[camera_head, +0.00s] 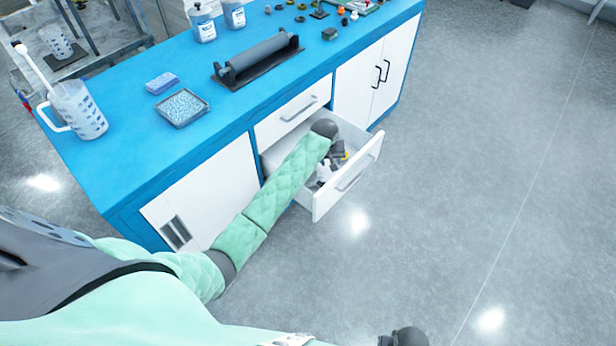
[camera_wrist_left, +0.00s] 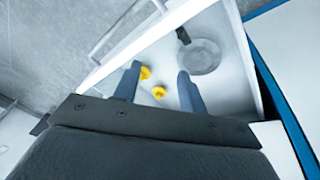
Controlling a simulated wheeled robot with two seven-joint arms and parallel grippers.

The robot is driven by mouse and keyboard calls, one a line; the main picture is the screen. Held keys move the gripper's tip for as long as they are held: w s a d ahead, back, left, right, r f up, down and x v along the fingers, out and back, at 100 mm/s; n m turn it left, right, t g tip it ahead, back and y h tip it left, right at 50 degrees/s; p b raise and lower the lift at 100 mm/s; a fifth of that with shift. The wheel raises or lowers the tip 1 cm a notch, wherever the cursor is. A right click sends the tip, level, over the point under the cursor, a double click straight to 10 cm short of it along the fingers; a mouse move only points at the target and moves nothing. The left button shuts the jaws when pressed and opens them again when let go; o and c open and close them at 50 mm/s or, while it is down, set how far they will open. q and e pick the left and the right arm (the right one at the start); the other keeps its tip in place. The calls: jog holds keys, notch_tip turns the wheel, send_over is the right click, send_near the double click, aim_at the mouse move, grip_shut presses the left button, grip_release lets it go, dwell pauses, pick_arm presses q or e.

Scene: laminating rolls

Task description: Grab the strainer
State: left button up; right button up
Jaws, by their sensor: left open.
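The strainer (camera_wrist_left: 203,57) appears as a round, shallow grey bowl with a short dark handle in the left wrist view. It lies inside the open white drawer (camera_head: 361,178), whose wall also shows in the left wrist view (camera_wrist_left: 150,35). My left gripper (camera_wrist_left: 159,88) is open and empty, fingers pointing into the drawer. Its right finger is close to the bowl's near-left edge; I cannot tell whether they touch. In the head view my left gripper (camera_head: 325,172) reaches into the drawer, and I cannot pick out the strainer there. My right gripper's fingers do not show.
Two small yellow items (camera_wrist_left: 145,73) lie in the drawer between the fingers' lines. The blue-topped bench (camera_head: 135,130) holds a roller (camera_head: 258,56), a tray of pellets (camera_head: 183,107) and a white jug (camera_head: 80,110). The grey floor to the right is clear.

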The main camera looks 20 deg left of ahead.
aim_at(324, 183)
pick_arm(q)
jog(key=a+f+n, duration=0.1)
jog(key=f+n, duration=0.1)
jog(key=f, duration=0.3)
jog(key=w+a+f+n+g+p, duration=0.1)
jog(key=f+n, duration=0.2)
jog(key=f, duration=0.2)
jog(key=w+f+n+p, duration=0.1)
jog(key=f+n, duration=0.1)
jog(key=f, duration=0.3)
jog(key=shift+a+f+n, duration=0.35)
jog(key=shift+a+n, duration=0.05)
jog(key=shift+f, duration=0.6)
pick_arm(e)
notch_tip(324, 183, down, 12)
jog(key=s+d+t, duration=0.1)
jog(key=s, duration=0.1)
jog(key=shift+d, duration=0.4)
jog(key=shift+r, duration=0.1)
pick_arm(q)
grip_shut()
